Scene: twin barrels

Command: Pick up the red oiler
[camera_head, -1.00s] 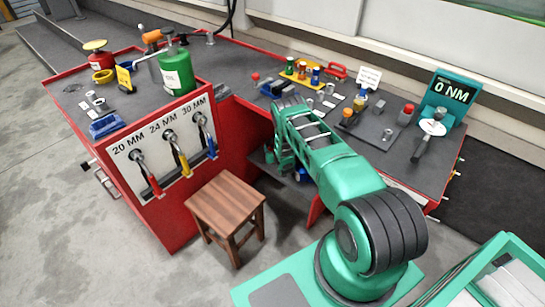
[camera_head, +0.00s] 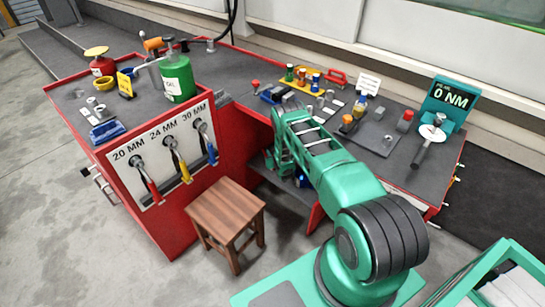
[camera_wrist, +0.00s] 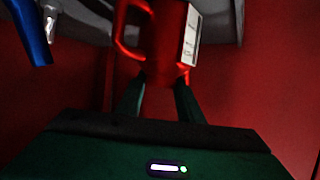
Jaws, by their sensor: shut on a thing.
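The red oiler (camera_wrist: 165,42) shows at the top middle of the wrist view. It is a red can with a loop handle on its left and a white label on its right; its top is cut off by the frame. My gripper (camera_wrist: 160,80) has its two dark green fingers closed on the oiler's lower part. In the head view my green arm reaches into the recess under the bench, and its fingertips and the oiler are hidden there.
Red walls stand close on both sides in the wrist view. A blue object (camera_wrist: 29,30) hangs at the upper left. In the head view a wooden stool (camera_head: 226,208) stands before the red cabinet (camera_head: 160,222). The bench top (camera_head: 235,75) holds several tools and a green can (camera_head: 178,80).

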